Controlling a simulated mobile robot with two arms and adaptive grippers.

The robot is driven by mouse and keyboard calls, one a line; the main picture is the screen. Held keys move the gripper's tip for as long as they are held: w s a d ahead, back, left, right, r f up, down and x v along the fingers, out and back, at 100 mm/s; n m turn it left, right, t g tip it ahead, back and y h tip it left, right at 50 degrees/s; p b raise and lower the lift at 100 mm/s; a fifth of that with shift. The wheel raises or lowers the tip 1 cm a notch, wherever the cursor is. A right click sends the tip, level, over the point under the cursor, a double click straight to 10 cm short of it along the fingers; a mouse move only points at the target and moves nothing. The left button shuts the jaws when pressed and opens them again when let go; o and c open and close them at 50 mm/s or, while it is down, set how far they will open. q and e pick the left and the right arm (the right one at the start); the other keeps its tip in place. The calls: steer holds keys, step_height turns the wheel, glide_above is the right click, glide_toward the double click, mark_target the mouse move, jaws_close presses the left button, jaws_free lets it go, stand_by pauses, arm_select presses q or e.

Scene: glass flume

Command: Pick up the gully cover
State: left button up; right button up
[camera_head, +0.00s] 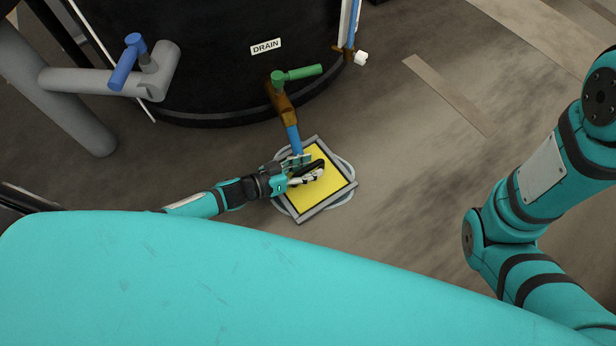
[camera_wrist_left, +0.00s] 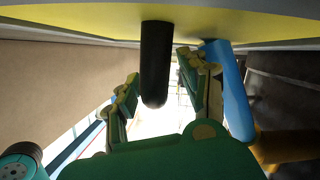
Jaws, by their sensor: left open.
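The gully cover (camera_head: 333,187) is a yellow square plate with a grey border, flat at floor level below the drain pipe. It also shows as a yellow surface across the top of the left wrist view (camera_wrist_left: 90,13). Its black handle (camera_wrist_left: 155,65) sticks out from the yellow surface. My left gripper (camera_head: 308,171) is over the cover's left part, at the handle. In the left wrist view its two fingers stand open, one on either side of the handle, with gaps visible. My right gripper is out of view; only my right arm shows.
A black tank (camera_head: 200,60) with a DRAIN label stands behind. Its green-handled valve (camera_head: 297,74) and blue hose (camera_head: 293,138) come down close to the cover and my left gripper. A grey pipe with a blue valve (camera_head: 125,65) is at left. Floor right of the cover is clear.

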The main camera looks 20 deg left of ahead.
arm_select(q)
jaws_close()
steer(key=shift+r, duration=0.15)
stand_by(0.4)
